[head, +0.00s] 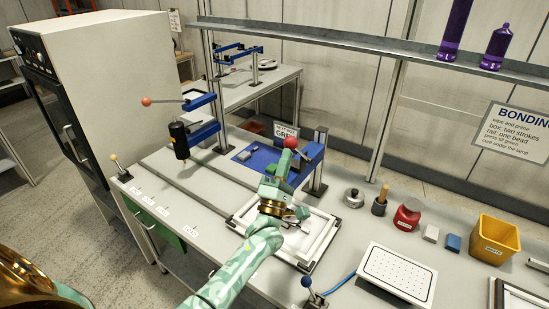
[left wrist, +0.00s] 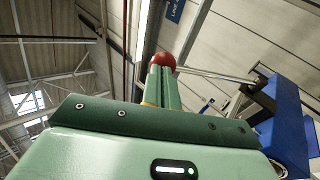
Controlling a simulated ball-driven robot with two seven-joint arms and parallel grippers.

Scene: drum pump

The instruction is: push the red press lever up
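A red ball knob (head: 291,142) tops the lever at the blue press bracket (head: 308,158), near the back of the workbench. In the left wrist view the red knob (left wrist: 162,60) sits at the end of a thin rod that runs right to the blue bracket (left wrist: 285,110). My left gripper (head: 279,165) is right below the knob, pointing up at it. Its green fingers (left wrist: 161,85) look closed together, with their tips at the knob's underside; I cannot tell whether they touch. The lever rod is mostly hidden in the head view. My right gripper is not in view.
A second lever with an orange-red ball (head: 146,102) stands left on another blue bracket. A white frame (head: 322,254) lies under my left arm. A white perforated plate (head: 398,273), red pot (head: 407,217) and yellow bin (head: 494,243) stand to the right. A shelf (head: 380,45) runs above.

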